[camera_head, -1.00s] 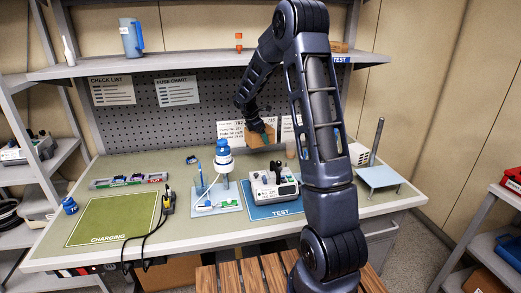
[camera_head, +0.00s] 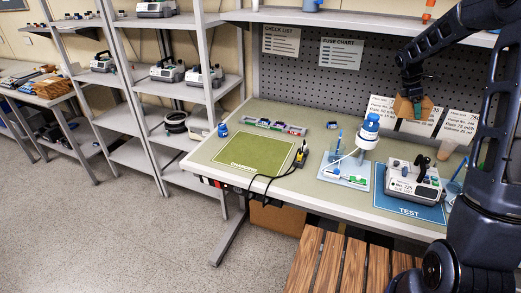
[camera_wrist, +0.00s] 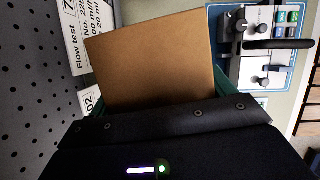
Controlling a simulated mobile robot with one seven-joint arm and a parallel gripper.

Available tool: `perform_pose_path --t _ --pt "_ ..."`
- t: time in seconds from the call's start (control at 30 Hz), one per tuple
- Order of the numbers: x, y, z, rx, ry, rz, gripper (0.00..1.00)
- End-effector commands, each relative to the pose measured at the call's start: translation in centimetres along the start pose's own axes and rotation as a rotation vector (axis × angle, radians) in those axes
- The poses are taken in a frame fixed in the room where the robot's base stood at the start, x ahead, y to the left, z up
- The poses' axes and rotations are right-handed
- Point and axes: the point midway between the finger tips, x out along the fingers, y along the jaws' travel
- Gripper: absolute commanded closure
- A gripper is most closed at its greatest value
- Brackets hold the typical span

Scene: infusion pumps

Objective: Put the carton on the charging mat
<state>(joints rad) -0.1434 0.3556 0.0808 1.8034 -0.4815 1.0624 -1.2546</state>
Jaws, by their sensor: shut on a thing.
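The brown carton (camera_head: 403,107) is held up in the air in front of the pegboard, at the right of the head view. My gripper (camera_head: 415,100) is shut on it from above. In the wrist view the carton (camera_wrist: 152,62) fills the middle, just beyond the dark gripper body; the fingertips are mostly hidden. The green charging mat (camera_head: 243,151), marked CHARGING, lies flat on the left part of the bench, with nothing on its middle. The carton is well to the right of the mat and above bench height.
A black cable and yellow-black connector (camera_head: 299,155) lie by the mat's right edge.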

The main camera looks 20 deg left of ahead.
Motion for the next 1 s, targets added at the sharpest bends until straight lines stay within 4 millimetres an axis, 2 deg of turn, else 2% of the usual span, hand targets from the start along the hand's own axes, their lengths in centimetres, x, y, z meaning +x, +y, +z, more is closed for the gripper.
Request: perform_pose_path --t 0.27,0.47,0.73,1.0 --pt "-1.5 1.2 -6.8 0.122 0.001 -0.051 0.46" --pt "-3.1 1.9 -12.9 0.229 0.001 -0.094 0.46" --pt "-6.7 2.1 -23.3 0.411 0.001 -0.167 0.46" --pt "-12.2 0.6 -33.7 0.615 0.002 -0.25 0.46"
